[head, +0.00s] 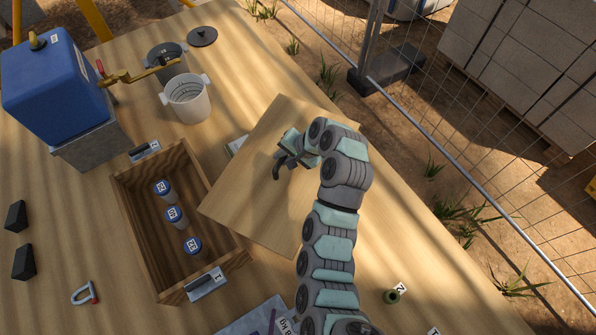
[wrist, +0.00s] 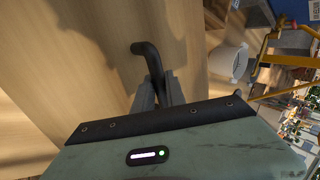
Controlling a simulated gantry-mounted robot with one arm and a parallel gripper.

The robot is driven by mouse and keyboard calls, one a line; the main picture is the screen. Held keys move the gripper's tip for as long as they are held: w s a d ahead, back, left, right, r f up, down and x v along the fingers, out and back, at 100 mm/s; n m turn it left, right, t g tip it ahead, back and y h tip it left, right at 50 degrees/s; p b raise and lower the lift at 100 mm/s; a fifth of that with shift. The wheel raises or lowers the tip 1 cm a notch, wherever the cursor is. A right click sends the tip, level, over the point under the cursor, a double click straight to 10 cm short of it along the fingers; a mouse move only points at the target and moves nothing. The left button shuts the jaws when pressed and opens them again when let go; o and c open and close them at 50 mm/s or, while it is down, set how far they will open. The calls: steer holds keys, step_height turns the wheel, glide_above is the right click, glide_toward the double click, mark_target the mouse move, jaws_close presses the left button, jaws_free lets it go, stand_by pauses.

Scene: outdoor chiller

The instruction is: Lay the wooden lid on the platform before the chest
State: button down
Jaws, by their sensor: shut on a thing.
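The wooden lid (head: 250,206) is a flat, square, light-wood board to the right of the open wooden chest (head: 126,205) in the head view. In the wrist view the lid (wrist: 90,50) fills much of the left and centre. My gripper (head: 285,158) is over the lid's middle, shut on its dark bent handle (head: 276,172). In the wrist view the fingers (wrist: 157,92) close around the handle (wrist: 148,52). The lid's left corner is close to the chest's right wall. I cannot tell whether it touches the surface below. No platform is clearly visible.
Several blue-capped cans (head: 174,216) stand in the chest. A blue dispenser (head: 58,85) on a grey block, a white pot (head: 188,100), a dark pot (head: 163,58) and a black disc (head: 202,36) stand behind. A grey-blue plate (head: 245,322) lies in front. Table (head: 440,265) right of the lid is mostly clear.

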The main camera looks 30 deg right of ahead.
steer(key=s+d+f+m+h+b, duration=0.3)
steer(key=s+d+f+m, duration=0.35)
steer(key=s+d, duration=0.5)
steer(key=shift+n+t, duration=0.25)
steer(key=shift+t, duration=0.15)
steer(key=shift+w+d+f+b, duration=0.1)
steer(key=shift+f+b, duration=0.6)
steer(key=shift+f, duration=2.65)
steer(key=shift+w+d+f+b, duration=0.15)
steer(key=shift+f+b, duration=0.6)
steer(key=shift+f, duration=2.6)
steer(key=shift+w+d+f+b, duration=0.1)
steer(key=shift+f+b, duration=0.6)
steer(key=shift+f, duration=2.65)
steer(key=c, duration=1.4)
jaws_free()
steer(key=shift+f, duration=0.15)
steer(key=shift+o, duration=0.2)
steer(key=p+v, duration=0.2)
steer(key=v, duration=1)
steer(key=shift+a+p, duration=0.2)
steer(key=shift+p, duration=0.1)
